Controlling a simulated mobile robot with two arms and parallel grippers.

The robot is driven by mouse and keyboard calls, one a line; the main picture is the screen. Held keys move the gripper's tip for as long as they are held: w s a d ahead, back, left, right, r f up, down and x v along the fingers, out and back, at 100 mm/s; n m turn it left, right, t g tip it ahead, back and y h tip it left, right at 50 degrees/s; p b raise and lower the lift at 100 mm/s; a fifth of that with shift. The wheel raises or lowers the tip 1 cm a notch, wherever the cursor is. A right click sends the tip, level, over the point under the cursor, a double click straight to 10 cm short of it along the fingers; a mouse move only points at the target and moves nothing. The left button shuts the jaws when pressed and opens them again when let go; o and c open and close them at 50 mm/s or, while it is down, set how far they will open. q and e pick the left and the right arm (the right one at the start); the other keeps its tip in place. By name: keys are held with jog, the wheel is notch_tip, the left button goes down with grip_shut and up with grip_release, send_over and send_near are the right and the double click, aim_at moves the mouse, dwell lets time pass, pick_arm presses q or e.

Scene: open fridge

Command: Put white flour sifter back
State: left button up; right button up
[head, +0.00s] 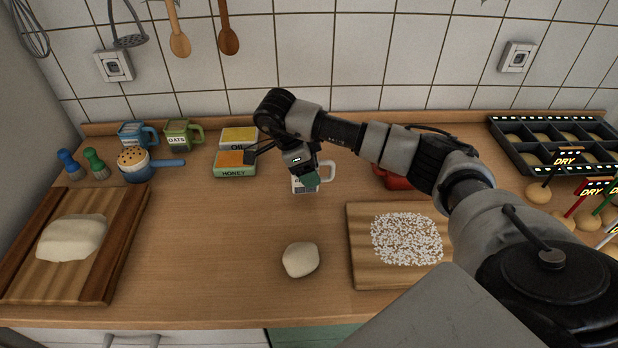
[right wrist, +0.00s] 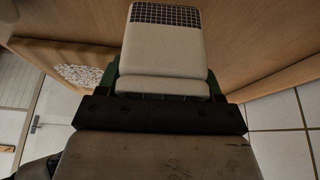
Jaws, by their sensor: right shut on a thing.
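The white flour sifter (head: 302,188) is at the back middle of the counter in the head view, with its handle on the right. The gripper hides part of it. In the right wrist view its pale body (right wrist: 163,45) fills the top middle, with a dark mesh at its far end. My right gripper (head: 308,178) reaches down over it and is shut on it, with a green finger on each side of the body in the wrist view. I cannot tell whether the sifter touches the counter. My left gripper is not in view.
Honey and oil boxes (head: 234,170) stand left of the sifter. A red object (head: 393,179) is right, partly behind my arm. A dough ball (head: 300,259) and a board with white grains (head: 361,270) lie nearer. The counter left of the dough ball is clear.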

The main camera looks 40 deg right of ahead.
notch_tip(320, 180, down, 3)
jog(key=shift+p, duration=0.65)
jog(key=shift+f+b, duration=0.3)
jog(key=o, duration=0.6)
jog(key=shift+f, duration=0.1)
jog(key=o, duration=0.4)
jog(key=shift+o, duration=0.2)
jog(key=shift+s, duration=0.1)
jog(key=shift+a+r, duration=0.15)
jog(key=shift+r, duration=0.2)
jog(key=b+v, duration=0.1)
jog(key=v, duration=0.5)
jog(key=p+v, duration=0.1)
jog(key=v, duration=0.3)
jog(key=shift+r, duration=0.2)
jog(key=shift+d, duration=0.25)
